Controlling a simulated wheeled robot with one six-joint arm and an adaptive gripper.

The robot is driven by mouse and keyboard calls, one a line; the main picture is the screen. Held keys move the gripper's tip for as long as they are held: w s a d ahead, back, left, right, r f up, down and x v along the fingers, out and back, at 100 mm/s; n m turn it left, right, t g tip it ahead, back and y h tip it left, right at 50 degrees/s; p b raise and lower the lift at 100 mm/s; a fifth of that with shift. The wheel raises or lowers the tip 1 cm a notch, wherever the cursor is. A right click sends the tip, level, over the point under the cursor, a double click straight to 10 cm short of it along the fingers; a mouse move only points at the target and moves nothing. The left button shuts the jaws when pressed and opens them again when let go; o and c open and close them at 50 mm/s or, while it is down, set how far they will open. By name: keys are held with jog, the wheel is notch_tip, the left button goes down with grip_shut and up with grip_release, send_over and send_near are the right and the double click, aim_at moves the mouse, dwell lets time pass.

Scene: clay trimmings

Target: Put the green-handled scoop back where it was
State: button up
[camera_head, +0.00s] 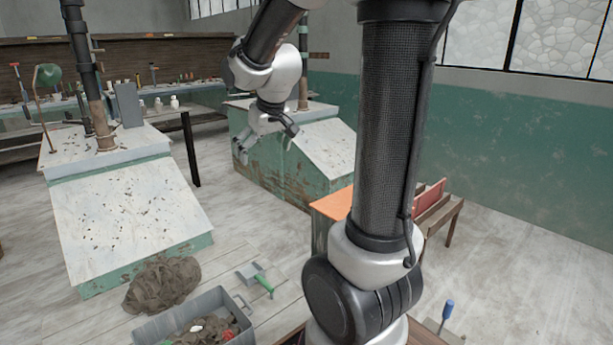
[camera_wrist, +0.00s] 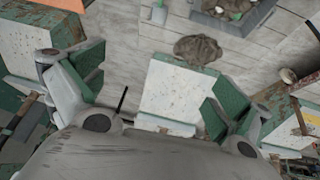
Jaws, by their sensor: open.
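The green-handled scoop (camera_head: 263,282) lies on the plank floor just right of the grey bin, with its green handle toward the bottom right. In the wrist view it shows small near the top edge (camera_wrist: 158,13). My gripper (camera_head: 264,142) is open and empty, raised in the air in front of the far green-sided block with a sloped top, well apart from the scoop. In the wrist view its two fingers (camera_wrist: 150,88) are spread wide with nothing between them.
A grey bin (camera_head: 163,327) with clay scraps and a brown clay heap (camera_head: 163,284) are near the scoop. Green-sided sloped blocks (camera_head: 125,215) and (camera_head: 325,145) stand beyond. A blue-handled tool (camera_head: 446,312) is at the lower right.

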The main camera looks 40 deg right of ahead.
jog(key=s+a+r, duration=0.1)
jog(key=s+a, duration=0.1)
jog(key=s, duration=0.9)
jog(key=s+a+g+y, duration=0.1)
jog(key=s+a, duration=0.1)
jog(key=s, duration=1)
jog(key=shift+a+r, duration=0.2)
jog(key=shift+r, duration=0.2)
